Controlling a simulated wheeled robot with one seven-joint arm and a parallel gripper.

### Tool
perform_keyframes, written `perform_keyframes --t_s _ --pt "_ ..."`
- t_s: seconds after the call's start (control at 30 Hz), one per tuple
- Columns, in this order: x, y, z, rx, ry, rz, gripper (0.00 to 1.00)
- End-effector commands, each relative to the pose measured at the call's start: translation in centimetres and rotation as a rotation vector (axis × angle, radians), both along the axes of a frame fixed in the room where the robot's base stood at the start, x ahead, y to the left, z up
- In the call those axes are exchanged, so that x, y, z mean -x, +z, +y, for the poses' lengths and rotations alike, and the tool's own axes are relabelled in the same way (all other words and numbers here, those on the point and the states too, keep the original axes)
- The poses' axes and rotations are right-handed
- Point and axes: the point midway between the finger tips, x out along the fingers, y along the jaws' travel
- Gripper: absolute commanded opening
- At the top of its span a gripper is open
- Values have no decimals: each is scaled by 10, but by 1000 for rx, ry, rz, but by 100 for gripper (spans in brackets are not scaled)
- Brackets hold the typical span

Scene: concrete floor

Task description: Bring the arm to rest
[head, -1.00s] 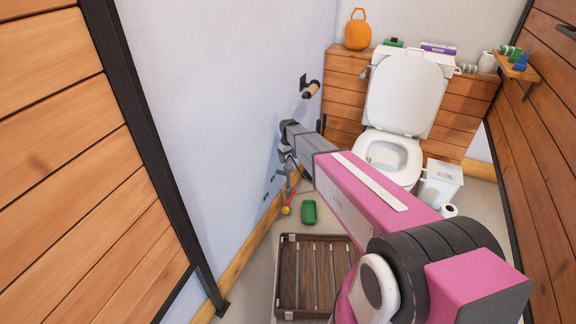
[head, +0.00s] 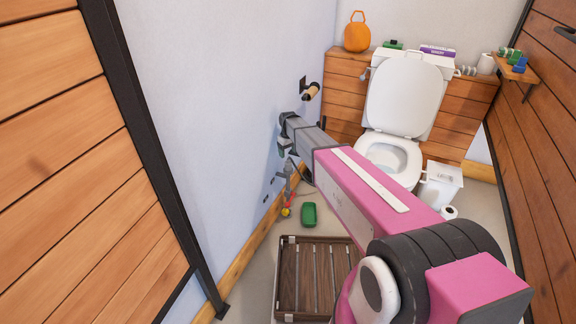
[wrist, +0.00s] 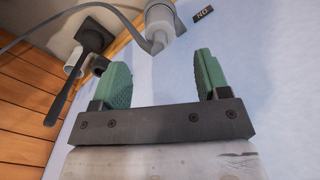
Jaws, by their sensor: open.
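My gripper (wrist: 165,80) shows in the wrist view with its two green fingers well apart and nothing between them. In the head view my gripper (head: 284,150) is small and partly hidden at the end of my outstretched arm. It hangs close to the pale wall on the left, above the floor. The pink part of my arm crosses the view in front of the toilet.
A toilet (head: 402,100) with its lid up stands at the back. A paper holder (head: 311,91) sticks out of the wall near my arm. A green tray (head: 309,215) and a slatted wooden mat (head: 318,238) lie on the floor. A black brush-like tool (wrist: 90,38) shows in the wrist view.

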Motion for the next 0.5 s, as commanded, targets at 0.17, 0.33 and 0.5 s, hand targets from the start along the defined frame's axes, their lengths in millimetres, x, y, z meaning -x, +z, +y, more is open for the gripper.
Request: perform_keyframes --t_s 0.17,0.33,0.5 --pt "2 0 -1 0 -2 0 69" --pt "36 10 -36 0 -66 0 69" --pt "114 31 -108 -1 -227 -1 69"
